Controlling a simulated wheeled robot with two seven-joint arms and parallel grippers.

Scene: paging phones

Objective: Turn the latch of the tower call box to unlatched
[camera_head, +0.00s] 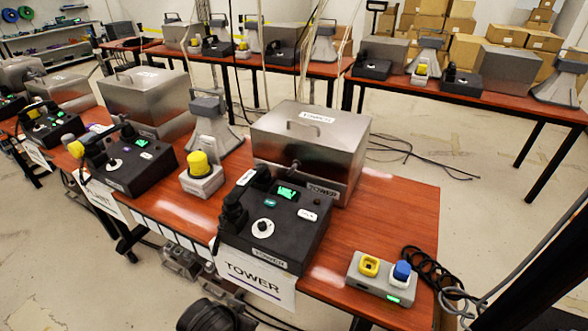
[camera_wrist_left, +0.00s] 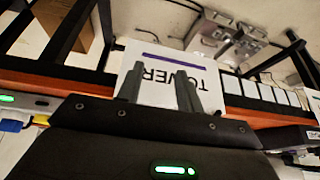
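The tower station has a black phone unit (camera_head: 275,225) with a white knob, green screen and handset, and a lidded metal box (camera_head: 310,140) behind it, marked TOWER. A small dark fitting (camera_head: 294,166) on the box's front may be the latch; it is too small to tell how it is turned. My left gripper (camera_wrist_left: 160,75) shows in the left wrist view with its two fingers apart and nothing between them. It points toward the hanging TOWER sign (camera_wrist_left: 205,75), seen upside down. A dark rounded part low in the head view may be my left arm. My right gripper is not in view.
A button box (camera_head: 380,278) with yellow and blue buttons sits right of the phone on the red-brown table (camera_head: 405,205). A grey button base (camera_head: 201,180) with a yellow top and another phone (camera_head: 125,160) stand left. Cables hang at the right. Metal boxes (camera_wrist_left: 215,35) lie below the table.

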